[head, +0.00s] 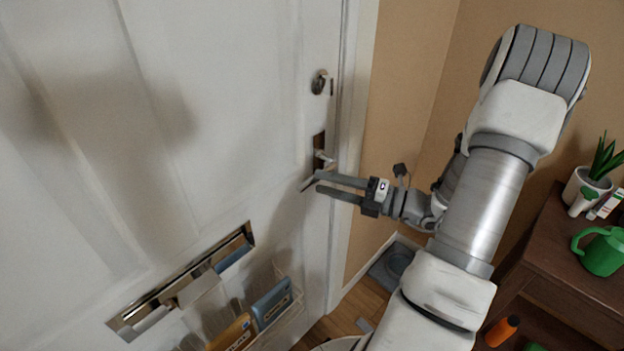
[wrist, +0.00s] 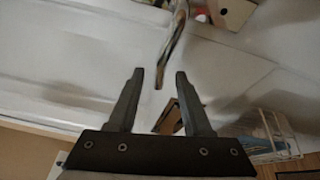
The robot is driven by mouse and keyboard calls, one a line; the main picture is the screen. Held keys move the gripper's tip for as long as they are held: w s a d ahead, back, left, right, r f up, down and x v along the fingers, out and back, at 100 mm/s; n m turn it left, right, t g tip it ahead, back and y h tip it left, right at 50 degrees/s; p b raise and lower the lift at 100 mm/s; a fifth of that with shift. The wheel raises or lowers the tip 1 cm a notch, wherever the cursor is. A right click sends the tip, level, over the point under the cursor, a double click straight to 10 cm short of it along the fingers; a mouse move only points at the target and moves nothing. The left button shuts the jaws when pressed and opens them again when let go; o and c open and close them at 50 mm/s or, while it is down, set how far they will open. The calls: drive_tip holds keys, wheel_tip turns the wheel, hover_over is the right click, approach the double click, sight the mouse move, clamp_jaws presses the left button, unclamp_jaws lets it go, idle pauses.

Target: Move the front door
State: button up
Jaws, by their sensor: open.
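The white front door (head: 215,110) fills the left of the head view and appears to be at or near its frame. Its metal handle (head: 325,158) sits on a dark plate near the door's right edge, below a round lock (head: 319,82). My gripper (head: 317,182) is open, with its fingertips at the handle's lower end. I cannot tell whether they touch it. In the wrist view, my open gripper (wrist: 159,74) has a curved metal bar (wrist: 172,48), which looks like the handle, reaching between its fingertips. No grip on it shows.
A mail slot (head: 150,302) and a wire rack with an orange item (head: 232,333) and a blue item (head: 271,303) are low on the door. A dark wooden cabinet (head: 572,282) with a green watering can (head: 602,252) and a potted plant (head: 588,188) stands at right.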

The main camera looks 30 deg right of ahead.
sight(312, 177)
drive_tip(key=shift+x, duration=1.9)
clamp_jaws()
